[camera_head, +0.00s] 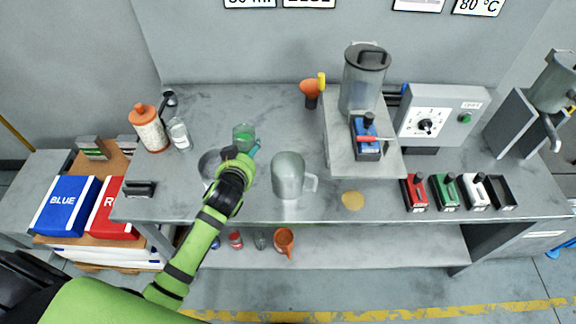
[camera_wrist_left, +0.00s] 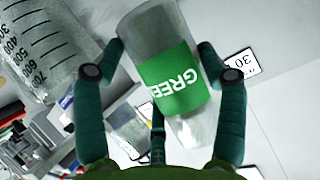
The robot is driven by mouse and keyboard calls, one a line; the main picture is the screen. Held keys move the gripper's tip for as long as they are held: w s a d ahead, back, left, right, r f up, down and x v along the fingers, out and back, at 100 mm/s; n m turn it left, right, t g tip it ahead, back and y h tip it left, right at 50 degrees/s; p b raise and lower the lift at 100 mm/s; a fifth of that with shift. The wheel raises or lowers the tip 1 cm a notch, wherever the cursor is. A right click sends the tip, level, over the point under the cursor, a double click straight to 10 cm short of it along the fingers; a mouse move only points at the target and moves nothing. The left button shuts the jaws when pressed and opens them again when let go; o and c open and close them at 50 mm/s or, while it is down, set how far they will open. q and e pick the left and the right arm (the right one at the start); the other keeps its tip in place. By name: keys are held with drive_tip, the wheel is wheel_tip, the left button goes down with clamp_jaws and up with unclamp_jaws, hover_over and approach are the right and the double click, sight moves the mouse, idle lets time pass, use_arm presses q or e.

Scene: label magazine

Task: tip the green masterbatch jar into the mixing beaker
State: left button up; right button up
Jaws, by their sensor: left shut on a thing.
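The green masterbatch jar (camera_head: 243,132) is a small clear jar with a green label. In the left wrist view the jar (camera_wrist_left: 172,80) sits between the fingers, its label partly readable as "GREE". My left gripper (camera_head: 243,158) is shut on it, and the jar looks roughly upright. I cannot tell whether its base touches the bench. The mixing beaker (camera_head: 288,174) is a large grey, translucent beaker with a handle, standing upright to the right of the gripper. Its graduated wall also shows in the left wrist view (camera_wrist_left: 45,45). The jar is apart from the beaker. My right gripper is not in view.
A grey round dish (camera_head: 209,164) is beside my left gripper. An orange-capped bottle (camera_head: 149,130) and a small clear jar (camera_head: 180,134) stand at the left. A hopper machine (camera_head: 365,80) stands behind right. A tan disc (camera_head: 352,201) lies right of the beaker.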

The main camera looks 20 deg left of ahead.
use_arm(q)
drive_tip(key=shift+w+d+r+m+y, duration=0.1)
drive_tip(key=shift+d+m+y, duration=0.05)
drive_tip(key=shift+m+y, duration=0.15)
drive_tip(key=shift+d+r+m+y, duration=0.15)
drive_tip(key=shift+d+m+y, duration=0.1)
drive_tip(key=shift+m+y, duration=0.2)
drive_tip(key=m+y+b, duration=0.2)
drive_tip(key=d+f+m+y+b, duration=0.1)
drive_tip(key=m+b, duration=0.1)
drive_tip(key=shift+w+f+g+y, duration=0.1)
drive_tip(key=shift+g+y, duration=0.15)
drive_tip(key=shift+g, duration=0.05)
drive_tip(key=shift+a, duration=0.1)
drive_tip(key=shift+m, duration=0.25)
idle(0.4)
drive_tip(key=shift+f, duration=0.1)
